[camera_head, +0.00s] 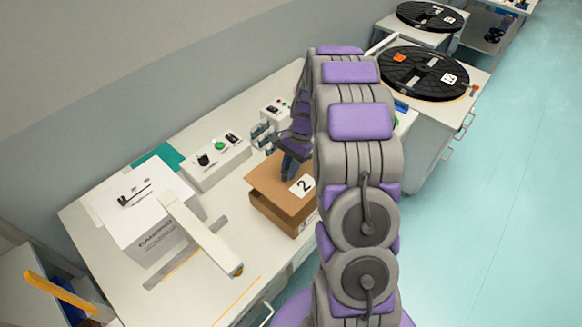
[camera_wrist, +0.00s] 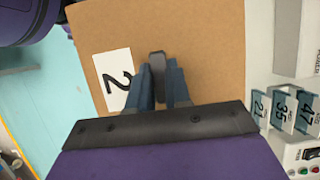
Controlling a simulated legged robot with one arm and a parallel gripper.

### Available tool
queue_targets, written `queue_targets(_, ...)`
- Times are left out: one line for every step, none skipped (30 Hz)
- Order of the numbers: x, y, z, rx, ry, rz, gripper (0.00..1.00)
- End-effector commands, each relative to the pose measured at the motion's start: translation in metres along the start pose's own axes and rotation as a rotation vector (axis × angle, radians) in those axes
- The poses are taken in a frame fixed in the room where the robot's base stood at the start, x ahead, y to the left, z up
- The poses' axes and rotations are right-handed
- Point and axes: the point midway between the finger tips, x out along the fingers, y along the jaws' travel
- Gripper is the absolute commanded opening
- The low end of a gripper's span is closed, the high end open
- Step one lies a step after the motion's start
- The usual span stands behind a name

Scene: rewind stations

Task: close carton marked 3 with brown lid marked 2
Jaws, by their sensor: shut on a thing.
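The brown lid (camera_head: 268,182) with a white label reading 2 lies flat over an open-looking brown carton (camera_head: 273,212) on the bench. The lid covers the carton's top; I cannot tell whether it is fully seated or slightly above. A label on the carton's side is mostly hidden by my arm, so its number is unreadable. My gripper (camera_head: 289,172) points down at the lid. In the wrist view, my gripper (camera_wrist: 160,85) is shut on the dark knob at the middle of the lid (camera_wrist: 205,40).
A control box (camera_head: 218,160) with a green button stands behind the carton. A white printer-like machine (camera_head: 145,215) with a pale arm (camera_head: 200,235) is at left. Numbered tags (camera_wrist: 283,108) stand beside the lid. Black reels (camera_head: 424,73) lie on the cabinets at upper right.

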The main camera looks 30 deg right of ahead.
Motion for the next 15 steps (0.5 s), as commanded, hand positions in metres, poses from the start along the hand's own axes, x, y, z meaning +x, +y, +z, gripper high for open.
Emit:
queue_targets(0.0, 0.0, -0.001, 0.0, -0.001, -0.001, 0.0)
queue_targets(-0.001, 0.001, -0.002, 0.0, -0.002, -0.001, 0.0)
queue_targets(-0.001, 0.001, -0.004, 0.0, -0.004, -0.001, 0.0)
queue_targets(-0.002, 0.002, -0.004, 0.0, -0.006, -0.002, 0.0)
queue_targets(-0.002, 0.002, -0.005, 0.0, -0.006, -0.002, 0.0)
queue_targets(-0.002, 0.002, -0.005, 0.0, -0.008, -0.003, 0.0)
queue_targets(-0.003, 0.003, -0.006, -0.001, -0.009, -0.003, 0.0)
queue_targets(-0.003, 0.003, -0.007, -0.001, -0.01, -0.004, 0.0)
queue_targets(-0.004, 0.003, -0.007, -0.001, -0.012, -0.004, 0.0)
queue_targets(-0.004, 0.003, -0.007, -0.001, -0.013, -0.004, 0.0)
queue_targets(-0.001, 0.003, -0.009, -0.001, -0.012, -0.004, 0.0)
queue_targets(0.003, 0.003, -0.009, -0.002, -0.012, -0.004, 0.0)
queue_targets(0.005, 0.003, -0.009, -0.002, -0.012, -0.003, 0.0)
queue_targets(0.007, 0.002, -0.009, -0.002, -0.011, -0.002, 0.0)
queue_targets(0.011, 0.002, -0.009, -0.002, -0.011, -0.001, 0.0)
